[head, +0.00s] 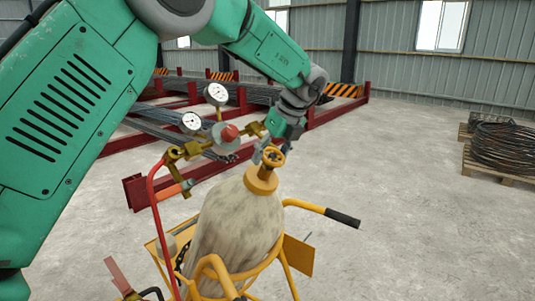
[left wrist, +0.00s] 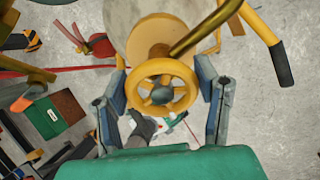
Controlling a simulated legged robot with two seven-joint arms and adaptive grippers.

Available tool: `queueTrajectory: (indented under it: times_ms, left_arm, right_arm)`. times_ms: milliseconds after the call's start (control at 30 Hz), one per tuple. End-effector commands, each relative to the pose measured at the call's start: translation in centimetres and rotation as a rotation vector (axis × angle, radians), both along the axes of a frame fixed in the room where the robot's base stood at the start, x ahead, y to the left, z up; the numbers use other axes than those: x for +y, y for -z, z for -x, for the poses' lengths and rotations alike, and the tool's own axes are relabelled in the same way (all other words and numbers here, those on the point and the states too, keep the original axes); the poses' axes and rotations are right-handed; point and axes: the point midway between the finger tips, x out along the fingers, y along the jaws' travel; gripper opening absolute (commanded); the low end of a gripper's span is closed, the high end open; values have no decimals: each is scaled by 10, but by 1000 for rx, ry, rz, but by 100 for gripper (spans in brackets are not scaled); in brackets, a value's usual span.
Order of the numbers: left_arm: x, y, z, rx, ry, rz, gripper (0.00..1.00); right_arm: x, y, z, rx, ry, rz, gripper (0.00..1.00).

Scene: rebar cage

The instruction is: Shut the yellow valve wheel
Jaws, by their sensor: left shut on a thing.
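The yellow valve wheel (head: 273,157) sits on top of the pale, stained gas cylinder (head: 236,225), which stands upright in a yellow cart. My left arm reaches over from the left, and my left gripper (head: 265,149) is at the wheel, partly hidden behind it. In the left wrist view the wheel (left wrist: 137,95) lies between the two fingers of my left gripper (left wrist: 163,92), one at each side of its rim. The gripper is shut on the wheel. My right gripper is not in view.
Beside the wheel are a brass regulator (head: 176,153) with two white gauges (head: 217,94) and a red hose (head: 152,205). The cart's black-gripped handle (head: 342,217) sticks out right. Red racks of rebar (head: 170,137) stand behind.

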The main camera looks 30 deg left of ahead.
Motion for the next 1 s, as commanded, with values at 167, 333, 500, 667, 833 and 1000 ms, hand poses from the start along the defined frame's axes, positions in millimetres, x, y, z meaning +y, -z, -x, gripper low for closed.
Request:
queueTrajectory:
  times_ms: [167,333,500,667,833,1000]
  left_arm:
    - [-7,-4,0,66,139,9,28]
    - [-7,-4,1,137,285,2,28]
    - [-7,-4,1,206,431,-3,28]
    - [-7,-3,1,272,567,-10,28]
    - [-7,-2,1,341,713,-16,28]
    - [-6,-1,2,411,860,-22,28]
  right_arm:
    - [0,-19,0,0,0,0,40]
    - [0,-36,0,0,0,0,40]
    - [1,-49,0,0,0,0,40]
    - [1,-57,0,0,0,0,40]
    - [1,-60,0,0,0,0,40]
    - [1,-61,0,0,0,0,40]
